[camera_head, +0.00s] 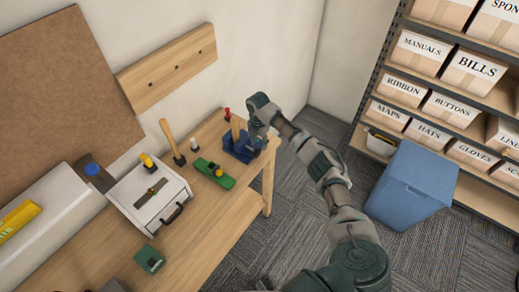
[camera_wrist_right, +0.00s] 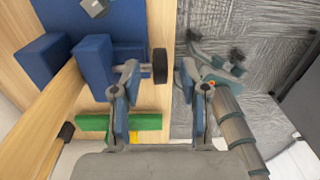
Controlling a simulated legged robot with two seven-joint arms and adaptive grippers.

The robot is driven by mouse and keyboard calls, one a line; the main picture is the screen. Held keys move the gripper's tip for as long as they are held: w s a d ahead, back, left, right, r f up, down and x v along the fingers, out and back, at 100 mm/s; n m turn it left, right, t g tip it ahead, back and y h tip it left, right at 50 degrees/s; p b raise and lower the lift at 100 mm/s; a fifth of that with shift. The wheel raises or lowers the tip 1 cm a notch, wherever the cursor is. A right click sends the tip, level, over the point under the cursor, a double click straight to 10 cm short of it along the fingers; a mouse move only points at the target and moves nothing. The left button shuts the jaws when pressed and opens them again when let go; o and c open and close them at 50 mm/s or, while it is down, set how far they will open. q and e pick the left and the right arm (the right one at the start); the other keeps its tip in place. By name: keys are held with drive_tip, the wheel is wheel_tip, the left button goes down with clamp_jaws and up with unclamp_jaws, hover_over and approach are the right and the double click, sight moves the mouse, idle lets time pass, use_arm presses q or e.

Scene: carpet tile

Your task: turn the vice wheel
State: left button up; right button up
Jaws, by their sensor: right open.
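The blue vice (camera_head: 240,148) stands at the right end of the wooden bench, with a wooden piece (camera_head: 235,127) upright in it. In the right wrist view, the vice (camera_wrist_right: 92,62) fills the upper left. Its black wheel (camera_wrist_right: 160,66) shows edge-on there. My right gripper (camera_head: 261,132) is above the vice's right side, its arm coming in from the lower right. In the wrist view the right gripper (camera_wrist_right: 158,72) is open, with the wheel between its fingertips; a gap shows on the right, and contact on the left is unclear.
A green tool (camera_head: 213,174) lies beside the vice. A mallet (camera_head: 172,142), a red-topped item (camera_head: 227,114) and a white drawer box (camera_head: 150,195) are on the bench (camera_head: 215,228). A blue bin (camera_head: 412,185) and shelves of boxes stand right, across carpet.

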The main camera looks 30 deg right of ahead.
sight(258, 148)
drive_tip(key=f, duration=0.3)
drive_tip(key=shift+a+f, duration=0.35)
drive_tip(key=shift+f, duration=0.35)
drive_tip(key=shift+d, duration=0.15)
drive_tip(key=shift+d, duration=0.15)
drive_tip(key=shift+d+f, duration=0.1)
drive_tip(key=shift+d, duration=0.05)
drive_tip(key=c, duration=0.6)
clamp_jaws()
drive_tip(key=shift+a, duration=0.2)
